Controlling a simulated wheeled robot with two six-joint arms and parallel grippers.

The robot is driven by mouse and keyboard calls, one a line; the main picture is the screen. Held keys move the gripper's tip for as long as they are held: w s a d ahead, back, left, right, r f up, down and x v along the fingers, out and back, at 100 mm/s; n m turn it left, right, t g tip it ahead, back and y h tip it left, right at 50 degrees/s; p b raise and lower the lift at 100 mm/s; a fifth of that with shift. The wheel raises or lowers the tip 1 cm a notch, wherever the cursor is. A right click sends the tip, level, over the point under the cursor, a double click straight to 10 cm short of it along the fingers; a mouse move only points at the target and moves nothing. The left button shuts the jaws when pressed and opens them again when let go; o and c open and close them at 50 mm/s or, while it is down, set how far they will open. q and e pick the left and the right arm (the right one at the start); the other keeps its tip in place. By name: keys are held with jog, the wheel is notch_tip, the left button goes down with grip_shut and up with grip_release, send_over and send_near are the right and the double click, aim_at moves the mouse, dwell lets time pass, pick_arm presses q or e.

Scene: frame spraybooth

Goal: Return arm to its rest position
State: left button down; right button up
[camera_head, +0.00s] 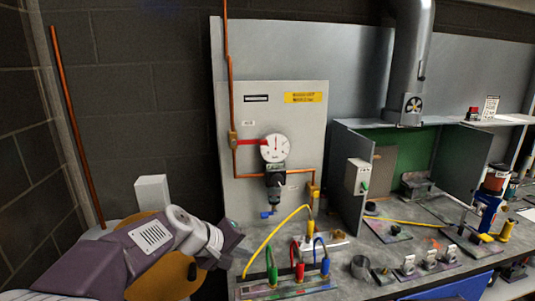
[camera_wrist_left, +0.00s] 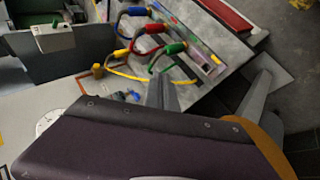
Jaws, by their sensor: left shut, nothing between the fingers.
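My left arm (camera_head: 150,245), purple and white with an orange disc at a joint, comes in from the lower left of the head view. Its gripper (camera_head: 232,250) is shut and empty at the left edge of the bench, left of the green, red and blue handled spray fittings. In the left wrist view the shut grey fingers (camera_wrist_left: 163,94) point toward the coloured hoses, with nothing between them. Part of my arm covers the lower half of that view. My right gripper is not in view.
A grey panel (camera_head: 275,140) with a pressure gauge (camera_head: 275,148) stands behind the bench. A rack with green (camera_head: 271,272), red (camera_head: 299,266) and blue (camera_head: 325,264) handles sits close by on the right. A copper pipe (camera_head: 77,125) runs up the left wall.

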pick_arm(q)
jog(key=s+a+f+m+g+y, duration=0.2)
jog(key=s+a+f, duration=0.4)
jog(key=s+f, duration=0.3)
jog(key=s+a+f+m+g+y, duration=0.3)
jog(key=s+a+f, duration=0.3)
jog(key=s+f, duration=0.3)
jog(key=s, duration=0.3)
jog(key=shift+s+m+y, duration=0.25)
jog(key=shift+m+y, duration=0.15)
